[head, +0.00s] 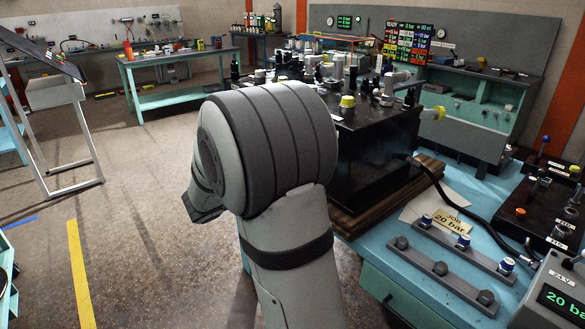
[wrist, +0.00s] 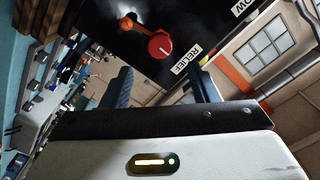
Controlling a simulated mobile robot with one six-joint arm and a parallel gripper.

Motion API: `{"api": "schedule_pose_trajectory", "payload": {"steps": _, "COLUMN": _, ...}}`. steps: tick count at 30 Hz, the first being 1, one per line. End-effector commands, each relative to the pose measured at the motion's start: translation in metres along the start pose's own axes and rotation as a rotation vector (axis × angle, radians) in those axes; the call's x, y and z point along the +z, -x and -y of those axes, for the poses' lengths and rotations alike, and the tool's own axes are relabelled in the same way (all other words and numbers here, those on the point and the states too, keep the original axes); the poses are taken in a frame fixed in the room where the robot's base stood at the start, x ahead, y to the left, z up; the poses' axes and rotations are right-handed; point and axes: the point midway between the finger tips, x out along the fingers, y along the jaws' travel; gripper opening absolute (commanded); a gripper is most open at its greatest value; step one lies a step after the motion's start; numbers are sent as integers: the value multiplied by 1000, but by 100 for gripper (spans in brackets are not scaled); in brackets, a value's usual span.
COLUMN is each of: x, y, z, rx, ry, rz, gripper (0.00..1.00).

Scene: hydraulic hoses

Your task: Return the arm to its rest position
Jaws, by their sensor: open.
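My arm (head: 270,150) rises in the middle of the head view, its grey rounded joint in front of the black hydraulic unit. My gripper is hidden in the head view. In the wrist view my gripper (wrist: 163,84) shows its two dark fingers apart with nothing between them. Beyond the fingers is a dark panel with a red knob (wrist: 160,46), an orange lever (wrist: 127,22) and a label reading RELIEF (wrist: 187,60). The fingers appear apart from the knob, though the exact distance cannot be told.
The black hydraulic unit (head: 375,150) with yellow caps stands on the turquoise bench, right of my arm. A black hose (head: 440,185), a "JOB 20 bar" card (head: 450,220) and rails with blue-capped fittings (head: 463,243) lie nearby. The floor (head: 140,200) to the left is largely clear.

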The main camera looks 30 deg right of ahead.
Motion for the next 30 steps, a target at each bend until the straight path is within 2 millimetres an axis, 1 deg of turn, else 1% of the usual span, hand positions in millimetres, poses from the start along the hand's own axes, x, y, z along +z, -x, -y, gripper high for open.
{"api": "schedule_pose_trajectory", "payload": {"steps": 14, "x": 1, "y": 0, "z": 2, "rx": -7, "ry": -2, "rz": 12, "gripper": 55}}
{"api": "schedule_pose_trajectory", "payload": {"steps": 17, "x": 6, "y": 1, "z": 11, "rx": -51, "ry": -7, "rz": 83, "gripper": 55}}
{"api": "schedule_pose_trajectory", "payload": {"steps": 20, "x": 18, "y": 10, "z": 31, "rx": -146, "ry": -9, "rz": 230, "gripper": 55}}
{"api": "schedule_pose_trajectory", "payload": {"steps": 23, "x": 32, "y": 30, "z": 53, "rx": -277, "ry": 16, "rz": 426, "gripper": 55}}
{"api": "schedule_pose_trajectory", "payload": {"steps": 25, "x": 41, "y": 51, "z": 65, "rx": -372, "ry": 53, "rz": 565, "gripper": 55}}
{"api": "schedule_pose_trajectory", "payload": {"steps": 26, "x": 44, "y": 61, "z": 69, "rx": -412, "ry": 72, "rz": 623, "gripper": 55}}
{"api": "schedule_pose_trajectory", "payload": {"steps": 27, "x": 48, "y": 76, "z": 72, "rx": -464, "ry": 105, "rz": 699, "gripper": 55}}
{"api": "schedule_pose_trajectory", "payload": {"steps": 29, "x": 51, "y": 98, "z": 74, "rx": -540, "ry": 160, "rz": 808, "gripper": 55}}
{"api": "schedule_pose_trajectory", "payload": {"steps": 30, "x": 52, "y": 114, "z": 72, "rx": -588, "ry": 204, "rz": 879, "gripper": 55}}
